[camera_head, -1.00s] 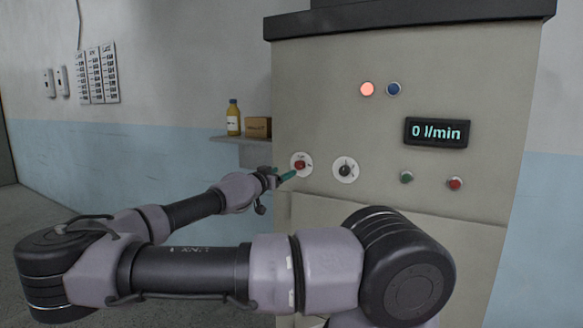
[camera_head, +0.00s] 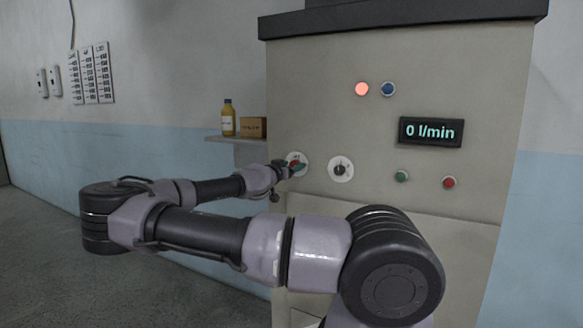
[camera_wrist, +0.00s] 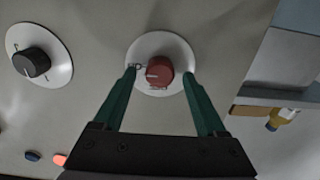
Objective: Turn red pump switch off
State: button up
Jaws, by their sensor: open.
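The red pump switch (camera_wrist: 159,71) is a round red knob on a white dial plate, on the front of a grey-beige cabinet. It also shows in the head view (camera_head: 293,163), partly covered by my gripper. My gripper (camera_wrist: 160,74) is open, with its two green fingers on either side of the red knob, close to it. I cannot tell whether the fingers touch it. In the head view my gripper (camera_head: 294,169) is at the dial plate.
A black knob (camera_head: 340,169) on a white plate sits beside the red one. A lit red lamp (camera_head: 362,89), blue button (camera_head: 388,89), green button (camera_head: 401,176), red button (camera_head: 449,182) and display reading 0 l/min (camera_head: 431,131) are on the cabinet. A shelf (camera_head: 227,138) holds a bottle (camera_head: 228,119) and box (camera_head: 252,127).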

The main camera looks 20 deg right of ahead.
grip_shut()
jog(key=shift+n, duration=0.4)
jog(key=n, duration=0.8)
jog(key=shift+n, duration=0.3)
jog(key=n, duration=0.4)
jog(key=shift+w+a+f, duration=0.1)
jog(key=shift+f+n, duration=0.1)
jog(key=shift+n, duration=2.1)
